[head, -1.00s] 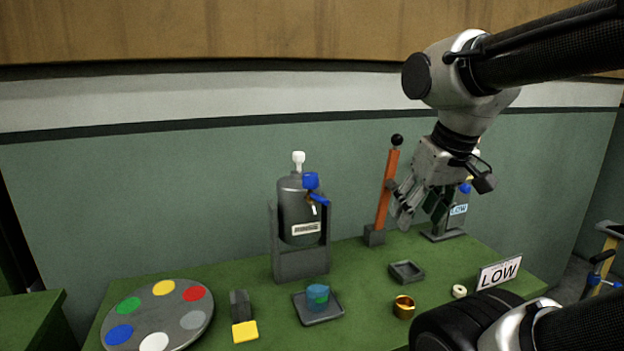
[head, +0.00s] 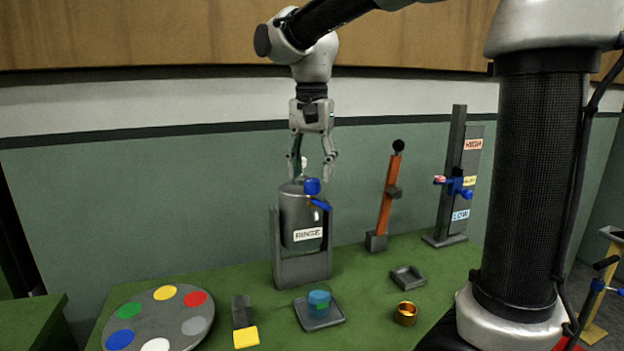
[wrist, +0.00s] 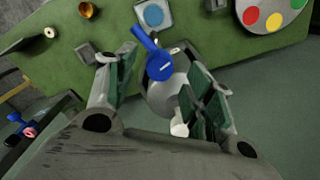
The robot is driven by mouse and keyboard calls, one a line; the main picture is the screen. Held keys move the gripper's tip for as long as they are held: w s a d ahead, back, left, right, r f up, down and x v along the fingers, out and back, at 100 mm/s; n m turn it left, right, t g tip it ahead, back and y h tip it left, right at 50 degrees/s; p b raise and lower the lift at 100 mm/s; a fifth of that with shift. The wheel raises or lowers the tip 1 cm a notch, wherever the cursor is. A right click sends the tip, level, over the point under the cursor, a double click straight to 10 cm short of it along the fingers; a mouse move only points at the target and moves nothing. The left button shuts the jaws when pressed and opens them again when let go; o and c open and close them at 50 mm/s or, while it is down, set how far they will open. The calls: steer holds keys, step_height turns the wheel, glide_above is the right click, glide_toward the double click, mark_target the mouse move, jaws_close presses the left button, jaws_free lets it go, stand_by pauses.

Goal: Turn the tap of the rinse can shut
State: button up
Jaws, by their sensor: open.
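The rinse can (head: 301,222) is a grey cylinder labelled RINSE, held upright in a grey stand (head: 300,269) on the green table. Its blue tap (head: 313,190) is at the upper front right of the can, with the lever slanting down to the right. The tap also shows in the wrist view (wrist: 158,62), its lever pointing up and left. My gripper (head: 311,176) is open and empty, pointing down just above the can. In the wrist view, the can and tap lie between the spread fingers (wrist: 165,90). I cannot tell whether a finger touches the can.
A blue-green cup (head: 318,300) stands on a grey tray (head: 320,320) in front of the can. An orange post (head: 386,205) and a HIGH/LOW slider stand (head: 456,170) are to the right. A color palette (head: 160,320) is left.

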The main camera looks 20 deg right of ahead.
steer(key=shift+f, duration=1.35)
steer(key=c, duration=1)
steer(key=shift+n, duration=0.4)
steer(key=n, duration=0.6)
steer(key=shift+n, duration=0.3)
steer(key=n, duration=0.6)
steer(key=shift+n, duration=0.6)
